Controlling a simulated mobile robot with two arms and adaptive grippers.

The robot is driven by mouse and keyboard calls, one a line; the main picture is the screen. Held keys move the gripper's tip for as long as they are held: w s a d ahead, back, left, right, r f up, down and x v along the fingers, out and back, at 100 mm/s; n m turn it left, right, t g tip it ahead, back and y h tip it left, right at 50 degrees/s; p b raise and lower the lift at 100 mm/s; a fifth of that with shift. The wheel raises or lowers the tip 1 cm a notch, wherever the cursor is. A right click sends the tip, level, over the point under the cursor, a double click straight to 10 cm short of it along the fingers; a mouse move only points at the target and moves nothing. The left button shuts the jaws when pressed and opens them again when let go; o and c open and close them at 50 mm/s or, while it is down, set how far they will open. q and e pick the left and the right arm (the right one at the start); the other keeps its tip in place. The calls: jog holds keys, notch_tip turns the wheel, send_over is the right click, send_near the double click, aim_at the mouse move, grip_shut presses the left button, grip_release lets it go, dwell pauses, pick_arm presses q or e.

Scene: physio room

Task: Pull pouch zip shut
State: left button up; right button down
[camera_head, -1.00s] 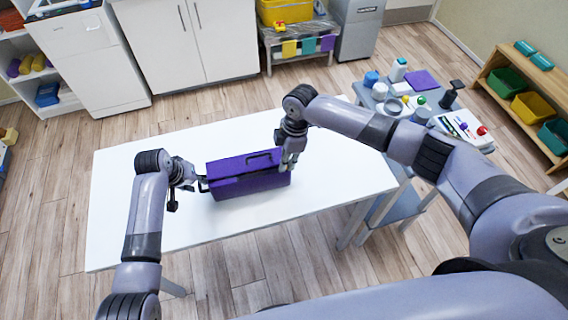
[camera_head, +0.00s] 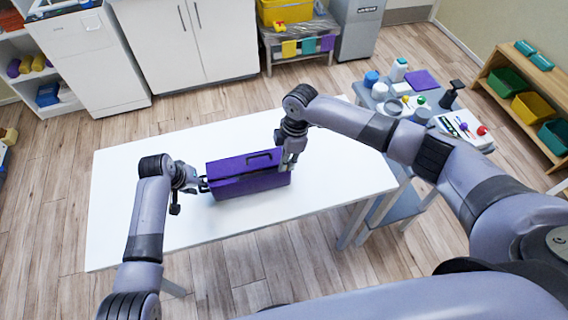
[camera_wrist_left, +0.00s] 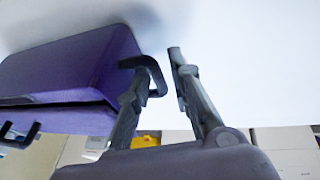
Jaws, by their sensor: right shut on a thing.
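The purple pouch (camera_head: 238,186), a long box shape with a dark seam and a black handle on top, lies on the white table (camera_head: 130,225). My right gripper (camera_head: 288,166) is shut on its right end. My left gripper (camera_head: 201,186) is at the pouch's left end, beside a small black loop-shaped pull. In the left wrist view the pouch (camera_wrist_left: 75,65) fills the upper left, and the black pull (camera_wrist_left: 150,72) curves out by one finger. The fingers of my left gripper (camera_wrist_left: 155,62) stand apart with a gap between them. The zip's teeth cannot be made out.
The white table is otherwise clear. A grey trolley (camera_head: 375,98) at its right carries bottles, cups and small coloured items. White cabinets (camera_head: 188,40) stand behind, and a wooden shelf (camera_head: 540,75) with bins is at the far right.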

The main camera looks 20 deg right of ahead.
pick_arm(q)
grip_shut()
jog(key=shift+s+d, duration=0.1)
pick_arm(e)
jog(key=shift+a, duration=6.55)
jog(key=c, duration=1.6)
grip_release()
jog(key=shift+o, duration=0.2)
jog(key=shift+r, duration=0.15)
notch_tip(320, 180, up, 8)
